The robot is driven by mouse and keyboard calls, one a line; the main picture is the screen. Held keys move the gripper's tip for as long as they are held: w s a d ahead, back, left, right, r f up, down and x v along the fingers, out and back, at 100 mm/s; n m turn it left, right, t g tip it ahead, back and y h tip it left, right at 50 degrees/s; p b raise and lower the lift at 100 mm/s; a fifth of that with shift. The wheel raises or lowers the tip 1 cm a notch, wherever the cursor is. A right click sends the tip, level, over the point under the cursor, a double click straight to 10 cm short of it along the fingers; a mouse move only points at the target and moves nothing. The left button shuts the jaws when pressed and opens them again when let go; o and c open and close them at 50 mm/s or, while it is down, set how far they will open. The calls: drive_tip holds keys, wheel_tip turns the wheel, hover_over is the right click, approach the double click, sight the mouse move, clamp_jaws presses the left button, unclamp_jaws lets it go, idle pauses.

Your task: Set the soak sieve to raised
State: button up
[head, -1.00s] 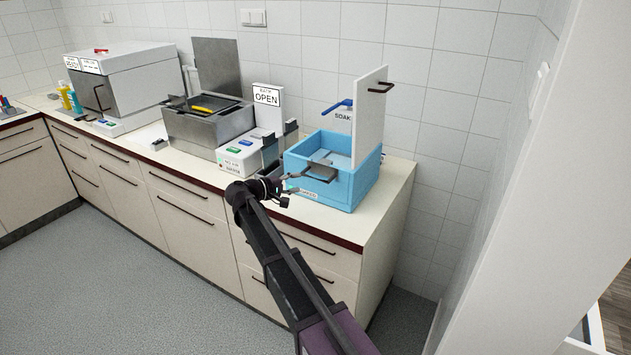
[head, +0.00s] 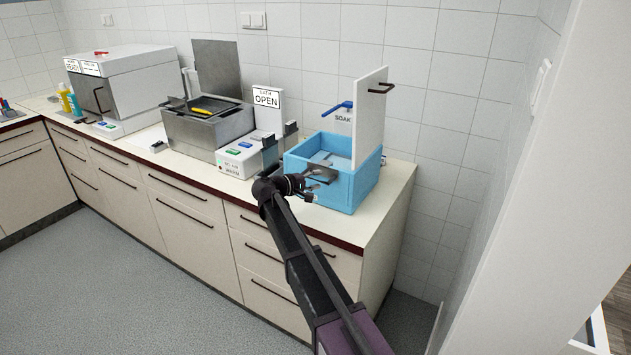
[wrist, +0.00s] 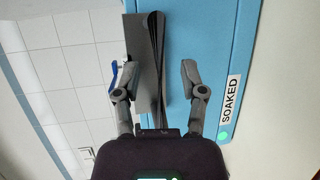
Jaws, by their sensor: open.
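The blue soak box (head: 347,192) stands at the right end of the counter, with its white lid (head: 369,118) upright at the back. A grey plate with a dark handle (head: 322,174), apparently the sieve's, shows at the box's front edge; it also shows in the wrist view (wrist: 154,60). My gripper (head: 312,186) is open in front of the box. In the wrist view my gripper (wrist: 160,80) has the dark handle between its spread fingers, nearer the left one. I cannot tell whether they touch. A "SOAKED" label (wrist: 231,100) with a green light is on the box front.
A blue tap (head: 338,107) is on the wall behind the box. A steel bath with a raised lid (head: 208,128) and an "OPEN" sign (head: 266,97) stands left of it. A grey oven-like box (head: 130,85) is farther left.

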clamp_jaws()
drive_tip(key=shift+r, duration=0.1)
wheel_tip(320, 180, up, 8)
drive_tip(key=p, duration=0.8)
drive_tip(key=shift+w, duration=0.1)
unclamp_jaws()
drive_tip(key=shift+r, duration=0.15)
drive_tip(key=shift+f, duration=0.25)
